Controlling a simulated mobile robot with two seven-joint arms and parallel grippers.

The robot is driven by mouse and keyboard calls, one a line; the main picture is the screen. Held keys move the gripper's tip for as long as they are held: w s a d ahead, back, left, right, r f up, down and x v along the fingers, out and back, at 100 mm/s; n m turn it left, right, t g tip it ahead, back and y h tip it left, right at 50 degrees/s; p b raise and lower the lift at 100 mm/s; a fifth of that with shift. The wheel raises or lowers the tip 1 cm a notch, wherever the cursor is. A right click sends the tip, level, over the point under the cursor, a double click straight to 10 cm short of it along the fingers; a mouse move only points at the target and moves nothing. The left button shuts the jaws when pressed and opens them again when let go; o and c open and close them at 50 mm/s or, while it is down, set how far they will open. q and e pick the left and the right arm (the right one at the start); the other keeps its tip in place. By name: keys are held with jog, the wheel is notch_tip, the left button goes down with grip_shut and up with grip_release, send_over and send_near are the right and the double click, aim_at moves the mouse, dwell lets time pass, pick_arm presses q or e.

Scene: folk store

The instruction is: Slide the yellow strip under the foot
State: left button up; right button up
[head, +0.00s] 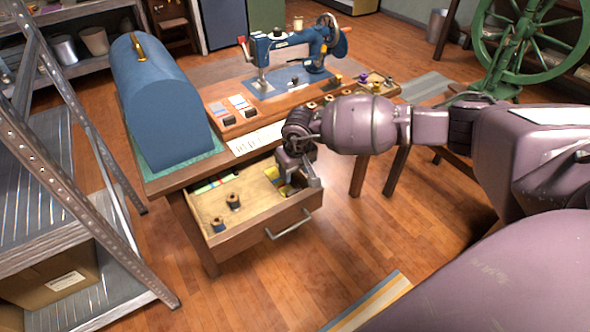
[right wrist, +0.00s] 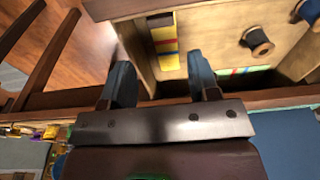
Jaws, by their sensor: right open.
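A small stack of coloured strips, with yellow, red and dark bands, lies in the open drawer's right corner; a yellow strip (right wrist: 163,33) shows in the right wrist view. In the head view my gripper partly hides these strips. My right gripper (head: 303,178) is over the drawer's right end, fingers apart and empty. In the right wrist view its fingertips (right wrist: 160,64) lie either side of the lower end of the strips; I cannot tell their height above them. The blue sewing machine (head: 284,43) stands on the table, its foot (head: 263,86) over the bed plate. My left gripper is out of view.
The pulled-out drawer (head: 232,242) holds thread spools (head: 233,201) and flat coloured pieces at its back left. A blue domed case (head: 160,100) stands on the table's left. A row of spools stands along the table's right front. A metal shelf (head: 80,150) is at left.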

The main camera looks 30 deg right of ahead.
aim_at(293, 192)
jog(key=f+b, duration=0.1)
jog(key=f, duration=0.3)
jog(key=shift+w+f, duration=0.1)
jog(key=shift+w, duration=0.1)
jog(key=shift+w+f+b, duration=0.15)
jog(key=shift+f+b, duration=0.85)
jog(key=shift+f, duration=0.7)
jog(key=shift+w+f+b, duration=0.25)
jog(key=shift+f+b, duration=0.4)
jog(key=shift+f, duration=0.5)
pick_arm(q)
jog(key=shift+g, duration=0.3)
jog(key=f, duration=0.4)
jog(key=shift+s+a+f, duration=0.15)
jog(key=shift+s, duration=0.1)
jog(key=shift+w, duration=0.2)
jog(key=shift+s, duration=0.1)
